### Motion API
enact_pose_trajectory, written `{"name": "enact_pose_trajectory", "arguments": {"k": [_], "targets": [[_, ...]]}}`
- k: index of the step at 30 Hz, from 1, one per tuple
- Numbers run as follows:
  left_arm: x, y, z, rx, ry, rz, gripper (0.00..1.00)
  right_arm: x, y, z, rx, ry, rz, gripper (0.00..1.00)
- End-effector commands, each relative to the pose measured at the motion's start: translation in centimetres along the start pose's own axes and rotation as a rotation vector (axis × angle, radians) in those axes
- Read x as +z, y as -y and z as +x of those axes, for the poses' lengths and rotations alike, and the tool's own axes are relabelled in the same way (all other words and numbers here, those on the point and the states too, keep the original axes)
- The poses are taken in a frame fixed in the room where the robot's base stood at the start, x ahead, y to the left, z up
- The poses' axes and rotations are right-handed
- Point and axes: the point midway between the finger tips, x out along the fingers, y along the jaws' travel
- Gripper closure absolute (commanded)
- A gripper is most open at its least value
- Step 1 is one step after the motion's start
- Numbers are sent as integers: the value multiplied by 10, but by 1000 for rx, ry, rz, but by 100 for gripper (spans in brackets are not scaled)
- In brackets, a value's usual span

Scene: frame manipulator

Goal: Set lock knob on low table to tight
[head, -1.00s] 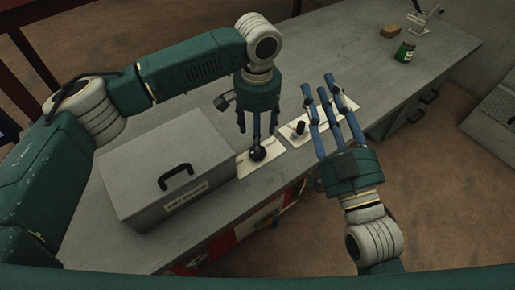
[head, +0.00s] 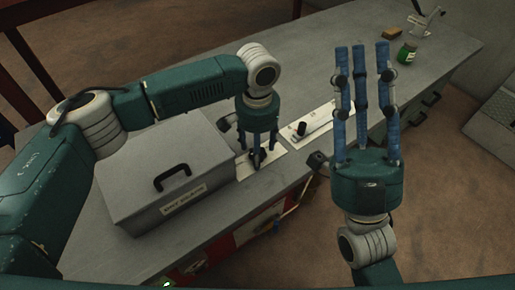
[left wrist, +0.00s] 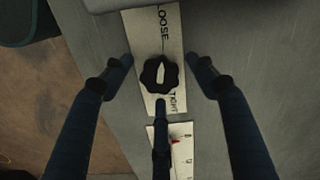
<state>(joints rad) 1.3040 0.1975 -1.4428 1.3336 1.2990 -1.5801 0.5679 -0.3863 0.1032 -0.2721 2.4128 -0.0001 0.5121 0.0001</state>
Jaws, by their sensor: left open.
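The lock knob (left wrist: 151,76) is black and lobed, with a white pointer. It sits on a white plate (left wrist: 145,30) with LOOSE at the top and TIGHT at the bottom in the left wrist view. The pointer aims up, toward the LOOSE side. My left gripper (head: 258,160) is over the plate in the head view, its fingers mostly hiding the knob. In the left wrist view its three fingers are spread around the knob, one on each side and one below, open. My right gripper (head: 362,50) is raised at the right, open and empty.
A grey lidded box (head: 195,150) with a black handle stands left of the plate. A second white panel (head: 318,122) with a black knob (head: 301,128) lies just right of it. A green jar (head: 407,54) and a yellow-brown block (head: 392,34) stand at the table's far end.

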Motion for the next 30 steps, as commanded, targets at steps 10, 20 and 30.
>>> {"name": "enact_pose_trajectory", "arguments": {"k": [10,20,30], "targets": [[0,0,0,0,0,0,84,0,0,0,0,1,0,70],[0,0,-1,-1,2,4,87,12,-1,2,2,57,-3,70],[1,0,-3,0,4,33,87,98,-12,-17,18,460,-23,70]]}}
